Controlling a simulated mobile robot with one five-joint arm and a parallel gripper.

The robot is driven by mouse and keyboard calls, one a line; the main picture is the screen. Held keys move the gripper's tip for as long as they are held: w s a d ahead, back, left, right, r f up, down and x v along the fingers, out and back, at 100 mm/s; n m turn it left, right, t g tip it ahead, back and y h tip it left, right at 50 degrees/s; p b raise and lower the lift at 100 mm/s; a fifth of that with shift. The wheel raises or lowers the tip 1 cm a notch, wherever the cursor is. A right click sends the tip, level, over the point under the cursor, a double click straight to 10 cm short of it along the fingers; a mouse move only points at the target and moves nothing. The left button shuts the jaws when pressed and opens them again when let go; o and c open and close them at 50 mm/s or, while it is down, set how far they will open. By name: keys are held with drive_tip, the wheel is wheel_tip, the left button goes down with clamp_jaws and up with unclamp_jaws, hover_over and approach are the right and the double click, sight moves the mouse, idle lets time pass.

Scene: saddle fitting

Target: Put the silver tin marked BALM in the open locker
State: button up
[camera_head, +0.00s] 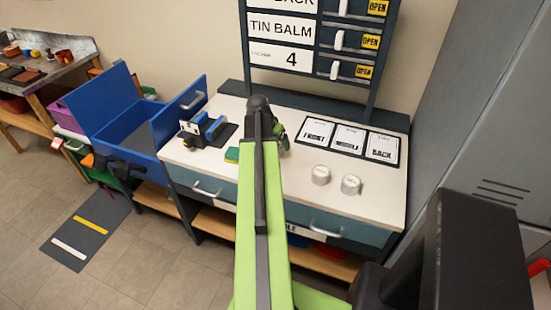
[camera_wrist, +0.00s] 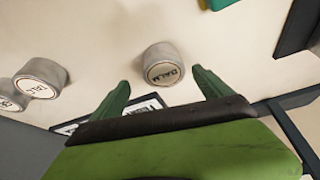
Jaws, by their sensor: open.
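My gripper (camera_wrist: 160,85) is open and empty. The tin shows between and just beyond its two green fingertips, with no clear contact. In the head view my gripper (camera_head: 276,132) is over the worktop, partly hidden by my arm. A blue box (camera_head: 128,135) with raised panels stands open at left; I cannot tell whether it is the locker.
Two other silver tins stand on the worktop (camera_head: 385,190), one (camera_head: 321,175) beside the other (camera_head: 351,185). Behind them lies a card mat (camera_head: 350,140) reading FRONT and BACK. A blue-and-black device (camera_head: 203,130) stands at left. A tall grey cabinet (camera_head: 475,110) rises at right.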

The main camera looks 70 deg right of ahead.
drive_tip(key=b+x, duration=0.5)
drive_tip(key=shift+w+f, duration=0.3)
drive_tip(key=shift+w, duration=0.05)
drive_tip(key=shift+r, duration=0.2)
drive_tip(key=c, duration=1.8)
wheel_tip(320, 180, up, 5)
drive_tip(key=p, duration=0.5)
drive_tip(key=shift+f, duration=0.1)
drive_tip(key=s+a+r+p, duration=0.1)
drive_tip(key=s+r+p, duration=0.5)
drive_tip(key=s, duration=0.5)
drive_tip(key=shift+s, duration=0.35)
